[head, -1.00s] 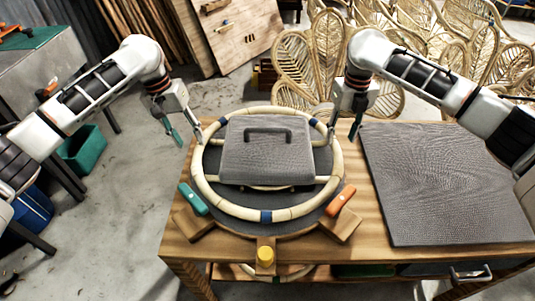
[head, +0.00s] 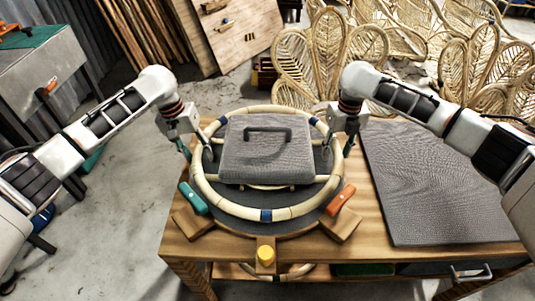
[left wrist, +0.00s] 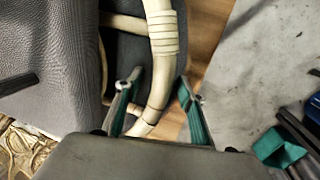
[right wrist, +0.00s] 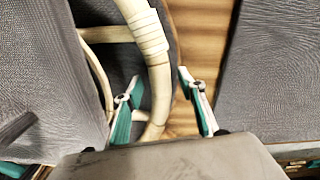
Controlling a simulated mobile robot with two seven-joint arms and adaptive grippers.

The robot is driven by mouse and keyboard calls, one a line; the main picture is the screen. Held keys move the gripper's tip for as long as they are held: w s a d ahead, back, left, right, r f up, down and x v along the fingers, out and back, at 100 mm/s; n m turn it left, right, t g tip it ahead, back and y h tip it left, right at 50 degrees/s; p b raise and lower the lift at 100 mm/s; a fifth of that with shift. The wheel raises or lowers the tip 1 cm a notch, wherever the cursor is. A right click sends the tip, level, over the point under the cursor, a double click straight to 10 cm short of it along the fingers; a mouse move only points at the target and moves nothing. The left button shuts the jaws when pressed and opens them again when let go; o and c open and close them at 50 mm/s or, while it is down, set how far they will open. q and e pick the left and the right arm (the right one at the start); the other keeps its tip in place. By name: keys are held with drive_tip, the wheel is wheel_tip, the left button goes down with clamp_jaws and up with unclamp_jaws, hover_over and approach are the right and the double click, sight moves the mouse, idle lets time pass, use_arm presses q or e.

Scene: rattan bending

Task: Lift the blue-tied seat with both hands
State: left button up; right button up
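The seat is a round cream rattan ring (head: 240,208) with blue ties, one at the front (head: 266,215). It lies on a round dark board on the table. My left gripper (head: 195,150) is at the ring's left side. In the left wrist view its open fingers (left wrist: 155,88) straddle the rattan tube (left wrist: 162,70). My right gripper (head: 338,145) is at the ring's right side. In the right wrist view its open fingers (right wrist: 160,85) straddle the tube (right wrist: 158,75). Neither gripper visibly closes on the rattan.
A grey weight with a handle (head: 266,165) sits inside the ring. A teal clamp (head: 193,198), an orange clamp (head: 341,199) and a yellow knob (head: 265,254) sit around the board. A grey mat (head: 440,195) covers the table's right side. Woven rattan chairs (head: 330,60) stand behind.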

use_arm(q)
clamp_jaws()
use_arm(e)
clamp_jaws()
use_arm(q)
drive_tip(key=shift+w+r, duration=0.1)
drive_tip(key=shift+r, duration=0.1)
use_arm(e)
drive_tip(key=shift+w+r, duration=0.1)
drive_tip(key=shift+r, duration=0.15)
